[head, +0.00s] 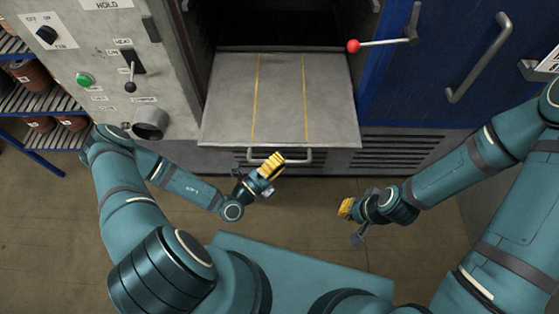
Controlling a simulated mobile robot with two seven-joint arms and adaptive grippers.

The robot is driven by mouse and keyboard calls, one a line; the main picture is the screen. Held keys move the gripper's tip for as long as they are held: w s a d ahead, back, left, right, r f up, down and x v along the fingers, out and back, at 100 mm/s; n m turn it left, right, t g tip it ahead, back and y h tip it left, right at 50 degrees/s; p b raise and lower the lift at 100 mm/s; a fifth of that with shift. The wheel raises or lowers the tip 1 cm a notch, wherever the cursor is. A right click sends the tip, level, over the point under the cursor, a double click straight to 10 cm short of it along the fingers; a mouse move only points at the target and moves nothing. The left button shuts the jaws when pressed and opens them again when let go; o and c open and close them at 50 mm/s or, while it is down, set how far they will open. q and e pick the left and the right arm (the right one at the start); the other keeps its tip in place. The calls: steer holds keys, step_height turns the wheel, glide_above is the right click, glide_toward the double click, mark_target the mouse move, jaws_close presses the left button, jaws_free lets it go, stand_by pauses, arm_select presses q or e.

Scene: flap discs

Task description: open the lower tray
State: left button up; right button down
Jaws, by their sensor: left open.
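The lower tray's front shows only as a narrow grey strip with a metal bar handle (312,155), below the pulled-down or extended grey shelf (225,105). Most of the lower tray is hidden under that shelf. My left gripper (274,163) has yellow fingers, is open, and overlaps the middle of the handle in the picture. I cannot tell whether it touches the handle. My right gripper (345,208) is lower and further right, apart from the handle; its finger gap cannot be made out.
A lever with a red knob (353,46) juts in at the shelf's upper right. A blue door with a handle (480,58) is at right. A control panel (75,50) and a rack of pots (32,75) are at left. Floor between my arms is clear.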

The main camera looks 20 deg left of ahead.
arm_select(q)
steer(key=shift+w, duration=0.15)
jaws_close()
steer(key=s+d+p, duration=0.1)
steer(key=s+p, duration=0.1)
steer(key=s, duration=0.3)
steer(key=shift+s+d, duration=0.4)
steer(key=shift+r, duration=0.1)
